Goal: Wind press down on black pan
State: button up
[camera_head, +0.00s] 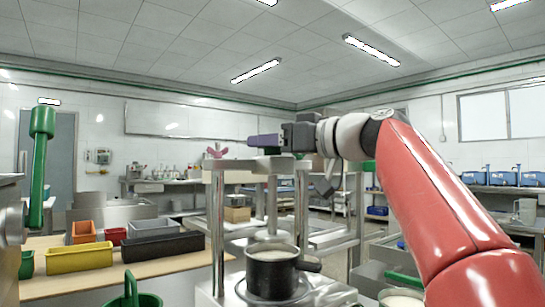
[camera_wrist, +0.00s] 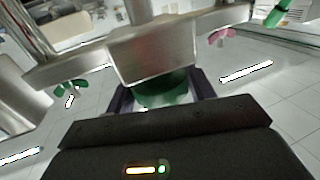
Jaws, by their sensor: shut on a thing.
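The black pan (camera_head: 268,272) stands upright on a round metal plate in the head view, with its handle to the right and pale contents inside. A metal press frame (camera_head: 218,225) with upright posts and a top beam rises around and above it. My gripper (camera_head: 264,141), with purple fingers, is at the top of this frame, high above the pan. In the wrist view, the fingers (camera_wrist: 163,93) are shut on a rounded green knob (camera_wrist: 165,90), partly hidden behind a metal block. The pan does not show in the wrist view.
A pink winged handle (camera_head: 216,152) is left of my gripper. A bench on the left holds a yellow bin (camera_head: 80,258), a black bin (camera_head: 163,246) and other bins. A green lever (camera_head: 40,160) stands at the far left. Blue machines (camera_head: 505,178) line the right wall.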

jog(key=m+t+h, duration=0.1)
jog(key=h, duration=0.1)
jog(key=m+t+h, duration=0.2)
jog(key=shift+s+a+r+m+t, duration=0.15)
jog(key=shift+r+m+t, duration=0.05)
jog(key=shift+m+t, duration=0.1)
jog(key=m+t+h+p, duration=0.1)
jog(key=m+h+p, duration=0.1)
jog(key=h, duration=0.1)
jog(key=m+t+h+p, duration=0.1)
jog(key=m+h+p, duration=0.2)
jog(key=h, duration=0.1)
jog(key=shift+d+r+t+h, duration=0.15)
jog(key=shift+d+t+h, duration=0.05)
jog(key=shift+t+h, duration=0.1)
jog(key=m+h, duration=0.2)
jog(key=h, duration=0.1)
jog(key=m+h+p, duration=0.1)
jog(key=h, duration=0.1)
jog(key=shift+w+f, duration=0.2)
jog(key=shift+f, duration=0.05)
jog(key=shift+m+h, duration=1)
jog(key=shift+h, duration=0.4)
jog(key=shift+m+g+h, duration=0.5)
jog(key=shift+g+h, duration=0.1)
jog(key=shift+h, duration=0.1)
jog(key=shift+a+f, duration=0.1)
jog(key=o, duration=1)
jog(key=shift+c, duration=0.2)
